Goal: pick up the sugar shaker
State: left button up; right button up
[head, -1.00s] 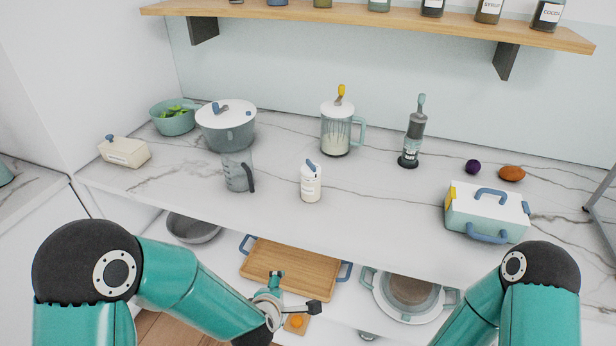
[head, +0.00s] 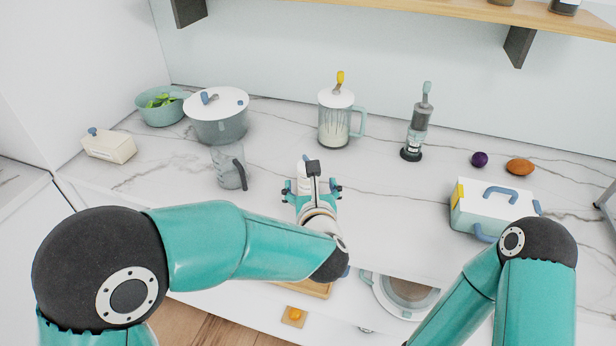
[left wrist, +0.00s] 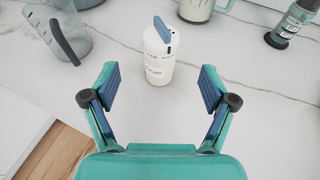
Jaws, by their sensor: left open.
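The sugar shaker (left wrist: 159,57) is a small white canister with a blue lever on its lid and lettering that includes "SUGAR". It stands upright on the marble counter, ahead of and between the open fingers in the left wrist view. In the head view the shaker (head: 302,174) is mostly hidden behind my left gripper. My left gripper (head: 312,186) is open and empty, at the counter's front part just short of the shaker. Its two blue-padded fingers (left wrist: 160,90) spread on either side, apart from the shaker. My right arm shows at lower right, but its gripper is out of view.
A clear measuring jug (head: 228,168) stands left of the shaker, with a lidded pot (head: 218,122) behind it. A glass pitcher (head: 335,122) and a grey-green grinder-like tool (head: 415,130) stand behind to the right. A white-and-green box (head: 490,207) sits at right.

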aim_at(308, 181)
pick_arm(q)
jog(key=p+x, duration=0.2)
jog(key=x, duration=0.3)
jog(key=shift+w+a, duration=0.1)
jog(key=shift+w, duration=0.2)
jog(key=p+x, duration=0.1)
jog(key=x, duration=0.2)
jog(key=shift+w+f+p, duration=0.15)
jog(key=shift+w+p, duration=0.05)
jog(key=shift+p, duration=0.2)
jog(key=shift+w+f, duration=0.2)
jog(key=shift+w, duration=0.15)
jog(key=shift+r, duration=0.1)
jog(key=c, duration=1.5)
jog(key=shift+r, duration=0.15)
